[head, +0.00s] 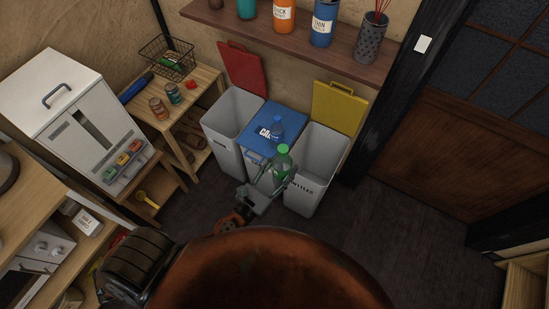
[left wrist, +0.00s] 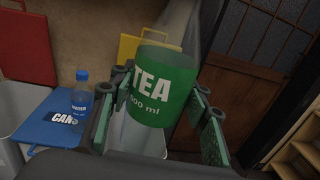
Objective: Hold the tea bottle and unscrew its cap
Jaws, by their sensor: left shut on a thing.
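The tea bottle (head: 281,164) has a green cap (head: 283,149) on top. It is in the head view in front of the bins, near their middle. My left gripper (head: 275,179) is shut around its body. In the left wrist view, the bottle's green label (left wrist: 158,82) reads TEA and stands between the two fingers of the left gripper (left wrist: 158,117). The cap cannot be made out in that view. My right gripper is not in view.
A blue water bottle (head: 277,126) stands on the blue lid (head: 262,146) of the closed middle bin. The red-lidded bin (head: 221,126) and yellow-lidded bin (head: 300,199) are open on either side. A shelf (head: 300,36) with canisters hangs above. Dark floor (head: 410,235) is clear at right.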

